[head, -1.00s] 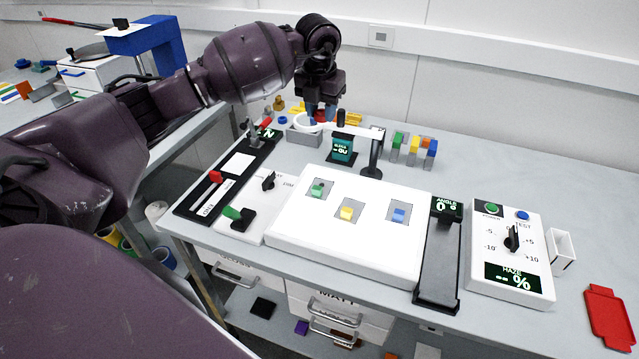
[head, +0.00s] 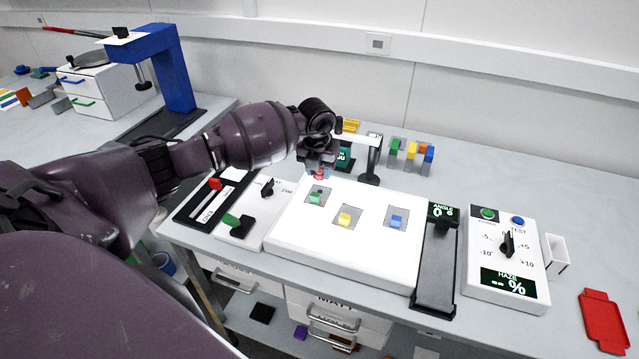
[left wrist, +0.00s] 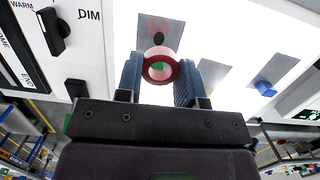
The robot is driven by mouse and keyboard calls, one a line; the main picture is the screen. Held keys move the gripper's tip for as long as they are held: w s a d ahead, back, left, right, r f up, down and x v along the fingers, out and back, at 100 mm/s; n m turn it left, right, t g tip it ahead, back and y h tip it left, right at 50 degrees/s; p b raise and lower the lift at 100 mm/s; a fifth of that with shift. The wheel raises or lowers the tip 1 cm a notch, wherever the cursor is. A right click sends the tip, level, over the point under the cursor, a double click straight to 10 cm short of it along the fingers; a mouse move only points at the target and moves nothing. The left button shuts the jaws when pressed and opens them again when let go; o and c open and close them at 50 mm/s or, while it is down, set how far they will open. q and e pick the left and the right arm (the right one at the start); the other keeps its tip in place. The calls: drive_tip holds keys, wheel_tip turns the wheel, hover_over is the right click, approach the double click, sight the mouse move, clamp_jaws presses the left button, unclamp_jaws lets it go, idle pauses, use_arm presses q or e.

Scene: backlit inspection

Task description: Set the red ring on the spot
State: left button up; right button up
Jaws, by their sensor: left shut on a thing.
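My left gripper (head: 319,170) is above the back left part of the white lit panel (head: 300,237), behind the green block (head: 316,198). It is shut on the red ring, a small patch of red in the head view (head: 319,175). In the left wrist view, the fingers (left wrist: 160,78) grip the ring (left wrist: 176,69) from both sides, and green shows through its hole. Beyond it lies a grey square (left wrist: 149,29) with a faint reddish patch and a dark oval. I cannot tell for certain which mark is the spot. My right gripper is not in view.
A yellow block (head: 344,219) and a blue block (head: 397,222) sit on the panel's other grey squares. A black post (head: 371,160) stands just behind the panel. A switch box (head: 250,206) is left, an angle track (head: 436,265) and haze meter (head: 505,255) right.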

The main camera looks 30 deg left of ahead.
sight(319, 178)
use_arm(q)
drive_tip(key=shift+f, duration=2.65)
drive_tip(key=shift+f, duration=0.1)
drive_tip(key=o, duration=0.9)
drive_tip(key=r, duration=0.4)
drive_tip(key=s+r, duration=0.1)
drive_tip(key=r, duration=0.7)
drive_tip(key=shift+s+d+r+b, duration=0.1)
drive_tip(key=shift+s+d+b, duration=0.1)
drive_tip(key=shift+s+b, duration=0.2)
